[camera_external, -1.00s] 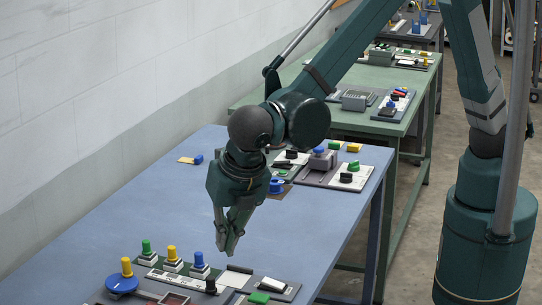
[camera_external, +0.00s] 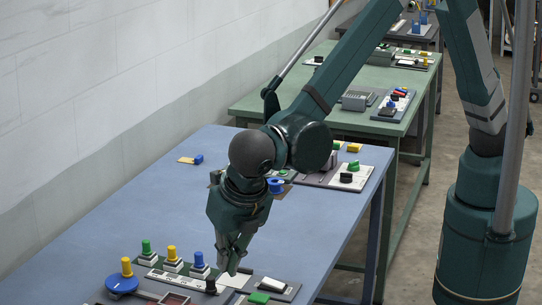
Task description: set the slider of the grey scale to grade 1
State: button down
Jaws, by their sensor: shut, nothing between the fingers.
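My gripper (camera_external: 232,271) is shut and empty, pointing down over the panels at the near end of the blue table. Its fingertips are just right of and slightly above a small black knob (camera_external: 211,286) in the picture. The knob stands at the right end of a pale marked strip (camera_external: 172,278); this looks like a slider on its scale. I cannot tell whether the fingers touch the knob. The grade marks are too small to read, and I cannot tell for certain which scale is the grey one.
Green, yellow and blue knobs on white blocks (camera_external: 198,270) stand behind the strip. A blue disc with a yellow peg (camera_external: 122,285) is at left. A green block (camera_external: 259,298) and a white block (camera_external: 273,284) lie at right. The blue table's middle (camera_external: 150,210) is clear.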

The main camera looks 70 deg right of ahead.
jog(key=shift+x, duration=4.8)
jog(key=w+b, duration=0.3)
jog(key=w, duration=1.3)
jog(key=shift+w, duration=0.3)
jog(key=shift+r, duration=0.15)
jog(key=p+v, duration=0.2)
jog(key=v, duration=0.8)
jog(key=shift+p, duration=0.3)
jog(key=shift+s, duration=0.1)
